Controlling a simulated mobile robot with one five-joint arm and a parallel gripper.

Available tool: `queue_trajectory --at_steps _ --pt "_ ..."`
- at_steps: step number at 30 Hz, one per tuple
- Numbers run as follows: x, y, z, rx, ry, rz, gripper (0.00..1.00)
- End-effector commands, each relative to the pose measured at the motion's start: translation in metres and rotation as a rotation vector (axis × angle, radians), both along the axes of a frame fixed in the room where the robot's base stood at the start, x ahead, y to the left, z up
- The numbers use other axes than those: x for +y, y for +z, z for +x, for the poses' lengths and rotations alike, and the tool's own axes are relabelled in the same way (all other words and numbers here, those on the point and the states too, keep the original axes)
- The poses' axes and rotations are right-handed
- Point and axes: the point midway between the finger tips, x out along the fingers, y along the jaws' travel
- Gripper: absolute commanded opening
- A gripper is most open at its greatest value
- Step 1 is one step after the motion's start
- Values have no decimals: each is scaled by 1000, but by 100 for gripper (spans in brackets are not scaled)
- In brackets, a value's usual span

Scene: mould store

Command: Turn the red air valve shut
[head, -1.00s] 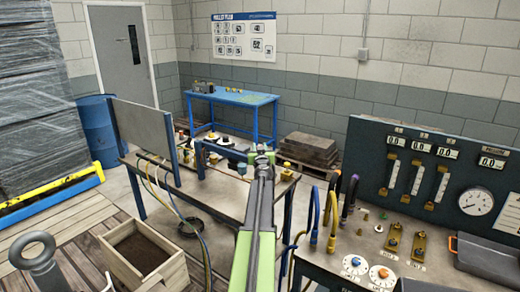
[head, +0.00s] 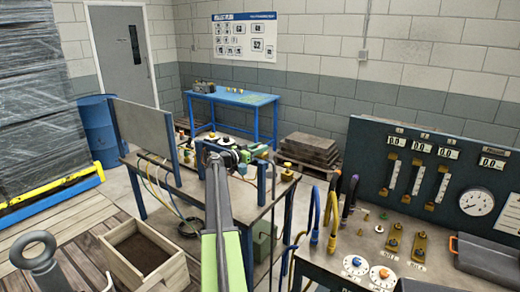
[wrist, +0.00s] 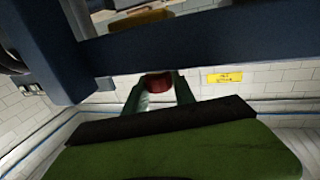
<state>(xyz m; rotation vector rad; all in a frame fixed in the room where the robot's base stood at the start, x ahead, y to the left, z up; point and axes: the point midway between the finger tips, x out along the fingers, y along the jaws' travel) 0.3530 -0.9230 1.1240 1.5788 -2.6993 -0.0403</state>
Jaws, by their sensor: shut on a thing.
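The red air valve (wrist: 158,82) shows in the wrist view as a small dark red knob between the two green fingers of my gripper (wrist: 160,92). The fingers are shut on it, one on each side. In the head view my gripper (head: 243,158) is over the far part of the middle workbench, beside a blue upright. I cannot make out the valve there, as my arm and gripper cover that spot. How far the valve is turned cannot be told.
A dark blue bar (wrist: 200,45) crosses the wrist view close above my fingers. The workbench (head: 190,190) carries a grey upright panel (head: 143,133) and hoses. A gauge panel (head: 430,175) stands at right. A wooden box (head: 143,255) is on the floor at left.

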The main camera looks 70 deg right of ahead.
Motion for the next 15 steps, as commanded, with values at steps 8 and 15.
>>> queue_trajectory --at_steps 8,15 --pt "-4 1 3 4 -150 -1 0" --pt "-3 1 1 5 -213 -2 0"
